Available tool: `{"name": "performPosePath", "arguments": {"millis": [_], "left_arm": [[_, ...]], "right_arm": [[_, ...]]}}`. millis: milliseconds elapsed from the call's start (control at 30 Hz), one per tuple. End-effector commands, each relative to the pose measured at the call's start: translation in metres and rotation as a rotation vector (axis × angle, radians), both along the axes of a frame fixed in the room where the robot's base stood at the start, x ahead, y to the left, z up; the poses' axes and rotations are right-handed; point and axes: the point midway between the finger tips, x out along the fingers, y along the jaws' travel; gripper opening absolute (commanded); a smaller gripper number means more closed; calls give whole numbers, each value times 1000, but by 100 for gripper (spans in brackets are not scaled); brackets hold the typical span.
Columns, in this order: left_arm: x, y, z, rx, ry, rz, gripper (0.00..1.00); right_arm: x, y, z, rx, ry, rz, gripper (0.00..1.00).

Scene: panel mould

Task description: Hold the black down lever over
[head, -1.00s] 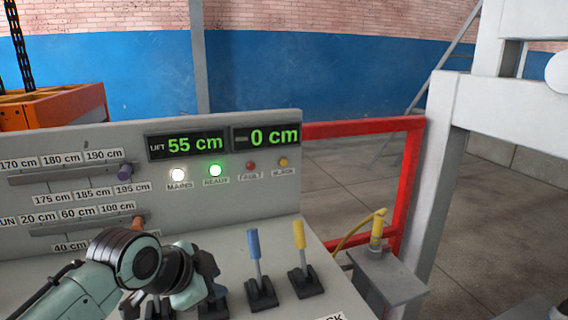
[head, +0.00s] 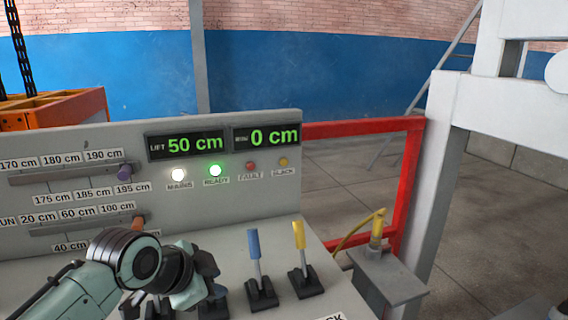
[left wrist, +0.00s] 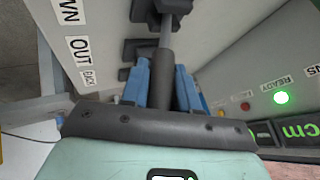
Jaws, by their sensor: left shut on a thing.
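The black down lever (left wrist: 163,75) shows in the left wrist view as a dark grip on a grey shaft, rising from a black base. My left gripper (left wrist: 165,92) is shut on that grip, with blue parts showing on both sides of it. In the head view my left gripper (head: 207,282) is over the lever row on the sloped desk and hides most of the lever. How far the lever is tilted cannot be told. The lift display (head: 187,145) reads 50 cm. My right gripper is not in view.
A blue lever (head: 254,247) and a yellow lever (head: 299,238) stand just right of my left gripper. Sliders (head: 125,170) with cm labels are on the upright panel (head: 270,205). The mains and ready (head: 215,171) lamps are lit. A red frame (head: 412,180) stands to the right.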

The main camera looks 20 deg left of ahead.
Motion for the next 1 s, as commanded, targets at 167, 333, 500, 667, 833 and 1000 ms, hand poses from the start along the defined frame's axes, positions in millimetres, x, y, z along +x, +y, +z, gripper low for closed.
{"name": "performPosePath", "arguments": {"millis": [167, 333, 500, 667, 833, 1000], "left_arm": [[0, 0, -2, 0, 6, -1, 0], [0, 0, -2, 0, 6, -1, 0], [10, 8, 8, -2, 7, 0, 0], [30, 26, 23, 2, -1, 1, 0], [39, 35, 26, 7, -8, 4, 0], [39, 37, 26, 10, -11, 6, 0]], "right_arm": [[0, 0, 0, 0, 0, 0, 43], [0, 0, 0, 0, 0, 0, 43], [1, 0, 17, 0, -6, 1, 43], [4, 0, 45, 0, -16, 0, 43], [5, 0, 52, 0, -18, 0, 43], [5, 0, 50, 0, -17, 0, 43]]}}
